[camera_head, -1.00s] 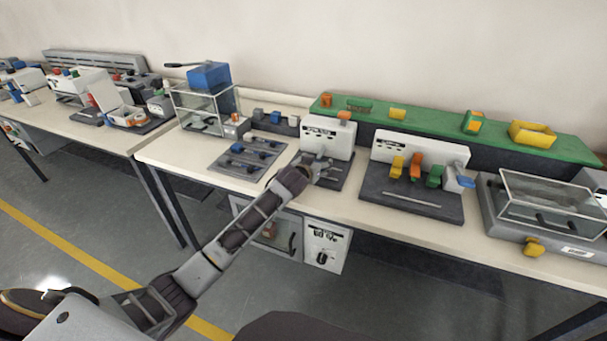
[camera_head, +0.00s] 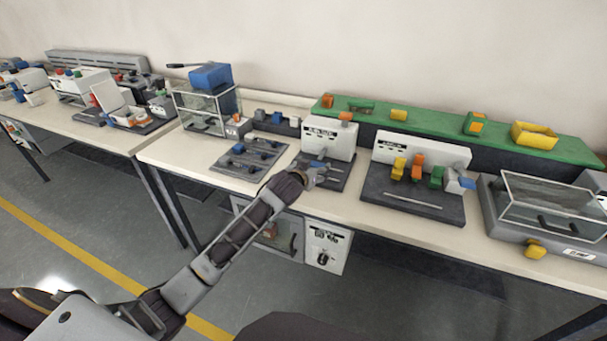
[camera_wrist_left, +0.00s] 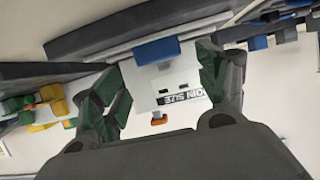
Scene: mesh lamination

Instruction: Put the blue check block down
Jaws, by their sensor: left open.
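The blue check block (camera_head: 319,164) rests on the dark base of the small white machine (camera_head: 327,140), in front of its white face. In the left wrist view the blue check block (camera_wrist_left: 157,50) lies across the dark base, beside the white body. My left gripper (camera_head: 313,178) is at the near side of the block in the head view. In the left wrist view my left gripper (camera_wrist_left: 163,72) has its dark green fingers spread wide, with a gap between each finger and the block. My right gripper is out of view.
A grey tray with blue knobs (camera_head: 247,172) lies left of the machine. A larger white machine (camera_head: 420,150) with coloured blocks stands to the right. A green shelf (camera_head: 440,121) runs behind. A clear-lidded box (camera_head: 550,195) stands at far right.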

